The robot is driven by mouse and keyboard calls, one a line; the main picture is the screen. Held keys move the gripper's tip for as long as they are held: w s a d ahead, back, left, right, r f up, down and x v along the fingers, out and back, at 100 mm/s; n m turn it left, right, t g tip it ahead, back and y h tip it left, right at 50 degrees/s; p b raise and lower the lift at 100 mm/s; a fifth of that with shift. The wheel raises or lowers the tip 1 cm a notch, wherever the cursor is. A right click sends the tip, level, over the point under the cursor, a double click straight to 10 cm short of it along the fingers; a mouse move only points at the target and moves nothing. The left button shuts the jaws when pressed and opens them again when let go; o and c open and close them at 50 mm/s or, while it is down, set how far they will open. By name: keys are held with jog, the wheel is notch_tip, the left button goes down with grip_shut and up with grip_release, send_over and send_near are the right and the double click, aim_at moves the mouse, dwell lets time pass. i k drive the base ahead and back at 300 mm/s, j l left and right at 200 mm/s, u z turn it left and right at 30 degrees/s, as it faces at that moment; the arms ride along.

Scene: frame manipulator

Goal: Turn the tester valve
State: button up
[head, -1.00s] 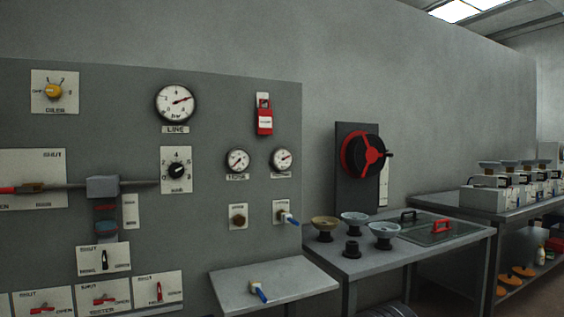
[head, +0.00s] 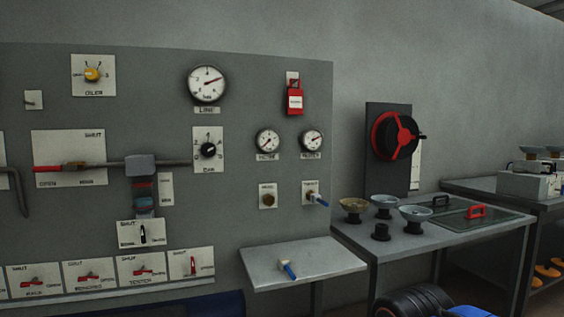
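A row of small white plates with red lever handles runs along the bottom of the grey wall panel. The third plate's small label appears to read TESTER; its red valve handle (head: 142,271) lies roughly level. SHUT is printed at the plate's top and another word at its right. The handle on the rightmost plate (head: 192,266) stands upright. A fitting with a blue lever (head: 318,200) sits on a plate at the panel's right, its label too blurred to be sure of. My gripper is not in view.
A small shelf (head: 335,262) with a loose blue-handled fitting (head: 287,269) juts out right of the valve row.

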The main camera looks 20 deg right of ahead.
aim_at(135, 273)
jog(key=i+j+u, duration=0.15)
jog(key=i+j, duration=0.15)
jog(key=i+j+u, duration=0.2)
jog(key=i, duration=0.2)
jog(key=i+j+u, duration=0.15)
jog(key=i, duration=0.2)
jog(key=k+l, duration=0.1)
jog(key=k, duration=0.3)
jog(key=k+l+u, duration=0.1)
jog(key=k, duration=0.35)
